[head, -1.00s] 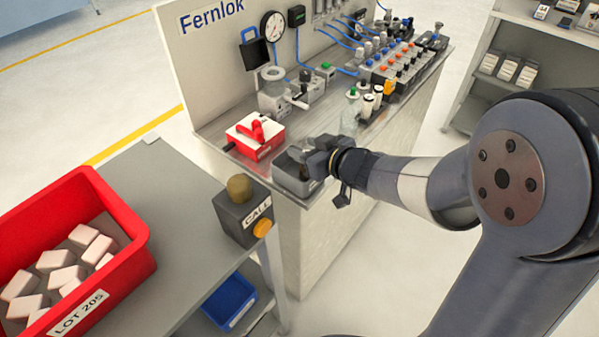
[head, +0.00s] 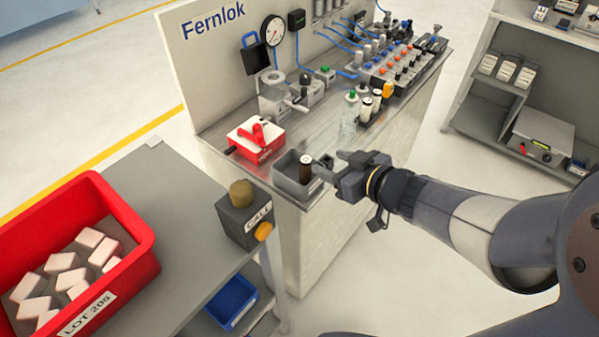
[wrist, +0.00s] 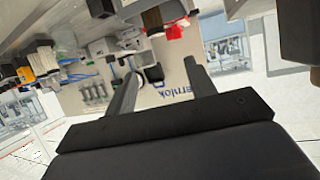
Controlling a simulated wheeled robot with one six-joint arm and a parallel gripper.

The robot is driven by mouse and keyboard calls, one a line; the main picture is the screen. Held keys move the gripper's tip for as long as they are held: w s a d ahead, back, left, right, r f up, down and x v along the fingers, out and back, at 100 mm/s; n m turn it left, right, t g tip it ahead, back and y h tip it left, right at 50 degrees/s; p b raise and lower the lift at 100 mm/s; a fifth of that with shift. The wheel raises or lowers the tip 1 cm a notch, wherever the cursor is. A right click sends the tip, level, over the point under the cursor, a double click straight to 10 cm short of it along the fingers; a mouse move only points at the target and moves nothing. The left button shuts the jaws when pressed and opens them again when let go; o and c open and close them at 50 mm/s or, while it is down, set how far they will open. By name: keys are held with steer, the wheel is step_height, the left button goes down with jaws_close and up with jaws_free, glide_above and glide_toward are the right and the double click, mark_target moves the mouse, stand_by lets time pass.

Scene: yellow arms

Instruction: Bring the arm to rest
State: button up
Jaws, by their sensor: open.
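My gripper (head: 333,162) is just right of a small grey bin (head: 289,184) on the front corner of the bench, at the end of my outstretched arm. Its two fingers point left and are apart. In the wrist view my gripper (wrist: 162,75) is open, with nothing between the fingers; that view is turned over, with the Fernlok panel behind the fingers. A dark cylinder with a pale top (head: 305,168) stands in the grey bin, apart from the gripper.
A red box with a red lever (head: 256,138) sits left of the bin. A call box (head: 242,212) and red LOT 205 crate (head: 146,232) are at left. Open floor lies right of the bench.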

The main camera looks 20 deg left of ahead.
mark_target(306, 160)
steer(key=shift+s+d+r, duration=0.2)
steer(key=shift+s+d, duration=0.1)
steer(key=shift+d, duration=0.1)
steer(key=b+x, duration=0.2)
steer(key=x, duration=0.8)
steer(key=shift+w+a+f, duration=0.2)
steer(key=shift+a+f, duration=0.05)
step_height(306, 160, up, 2)
steer(key=shift+w+a+r+p, duration=0.1)
steer(key=shift+w+p, duration=0.05)
steer(key=shift+p, duration=0.7)
steer(key=shift+r+p, duration=0.9)
steer(key=shift+p, duration=0.05)
steer(key=shift+f, duration=0.1)
